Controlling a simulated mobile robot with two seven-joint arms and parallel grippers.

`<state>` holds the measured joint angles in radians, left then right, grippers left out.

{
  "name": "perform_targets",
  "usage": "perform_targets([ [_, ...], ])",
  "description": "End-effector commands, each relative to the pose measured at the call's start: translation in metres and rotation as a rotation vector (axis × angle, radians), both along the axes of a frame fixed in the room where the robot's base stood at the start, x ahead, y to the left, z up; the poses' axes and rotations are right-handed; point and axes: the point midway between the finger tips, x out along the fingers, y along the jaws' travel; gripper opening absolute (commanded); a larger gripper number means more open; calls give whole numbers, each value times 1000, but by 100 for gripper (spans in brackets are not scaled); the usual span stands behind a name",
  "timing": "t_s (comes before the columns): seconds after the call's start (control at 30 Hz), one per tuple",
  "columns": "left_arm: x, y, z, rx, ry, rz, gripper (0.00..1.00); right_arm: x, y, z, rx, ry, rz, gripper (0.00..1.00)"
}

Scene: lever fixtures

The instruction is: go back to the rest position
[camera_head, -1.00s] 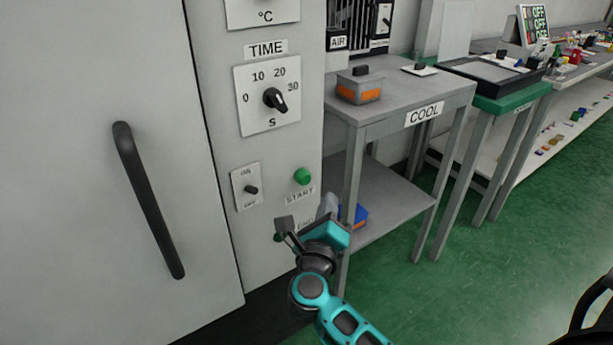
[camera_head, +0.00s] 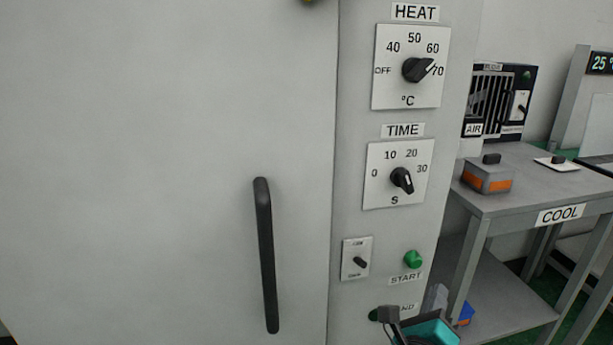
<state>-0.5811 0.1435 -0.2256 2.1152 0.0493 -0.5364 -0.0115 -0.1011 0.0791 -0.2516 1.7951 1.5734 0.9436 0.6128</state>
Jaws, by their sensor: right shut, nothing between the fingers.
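My right gripper (camera_head: 391,325) shows at the bottom edge, in front of the lower part of the control panel. It is shut and empty, close to the END label, which it partly covers. Only its dark fingers and part of the teal body (camera_head: 430,329) are in the picture. I cannot tell whether it touches the panel. My left gripper is not in view.
The tall cabinet has a black door handle (camera_head: 265,255), a HEAT knob (camera_head: 418,69), a TIME knob (camera_head: 402,180), a small switch (camera_head: 360,262) and a green START button (camera_head: 413,259). A COOL table (camera_head: 545,190) with an orange-grey block (camera_head: 487,178) stands at right.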

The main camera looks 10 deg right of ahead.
Motion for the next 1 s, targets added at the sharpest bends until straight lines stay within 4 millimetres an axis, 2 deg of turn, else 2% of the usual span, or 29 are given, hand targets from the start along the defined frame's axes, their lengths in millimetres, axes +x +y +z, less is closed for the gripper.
perform_targets([
  [0.13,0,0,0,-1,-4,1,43,-4,28,14,-278,45,149,0],
  [0.27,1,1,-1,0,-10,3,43,-15,76,16,-675,141,346,0],
  [0.37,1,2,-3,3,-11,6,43,-29,113,0,-997,244,495,0],
  [0.5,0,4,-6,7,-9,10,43,-59,149,-43,-1437,421,690,0],
  [0.6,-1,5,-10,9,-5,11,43,-84,159,-79,-1711,557,813,0],
  [0.67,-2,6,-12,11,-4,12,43,-100,158,-100,-1860,642,882,0],
  [0.83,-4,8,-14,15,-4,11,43,-146,137,-148,-2224,895,1062,0],
  [0.87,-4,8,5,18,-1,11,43,-142,138,-126,-2209,883,1046,0],
  [0.9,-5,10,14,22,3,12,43,-142,136,-117,-2204,886,1041,0],
  [1.0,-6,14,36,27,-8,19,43,-144,132,-98,-2202,899,1037,0],
])
